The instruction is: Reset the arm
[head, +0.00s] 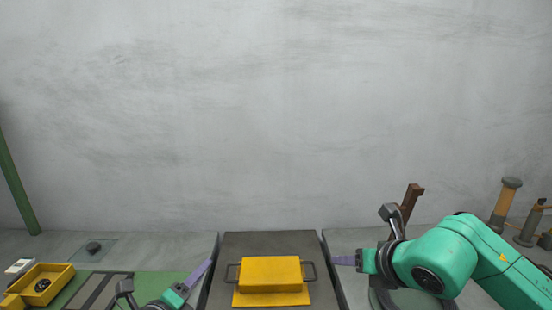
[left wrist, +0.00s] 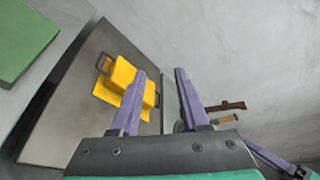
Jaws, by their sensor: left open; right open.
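My left gripper (head: 207,264) is at the lower left in the head view, left of a yellow box (head: 270,272) with a dark handle at each end. In the left wrist view its two purple fingers (left wrist: 160,73) stand apart with nothing between them, and the yellow box (left wrist: 121,76) lies beyond the left finger. My right gripper (head: 338,260) points left just beside the box's right handle. It is open, with a visible gap to the handle, and appears to hold nothing. The head view shows its fingers edge-on.
The box sits on a dark grey table (head: 240,245). A yellow tray (head: 63,272) with dark parts stands at the far left on a green surface. A brown post (head: 409,203) and several pillars (head: 505,205) stand on the right. A grey wall (head: 270,120) closes the back.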

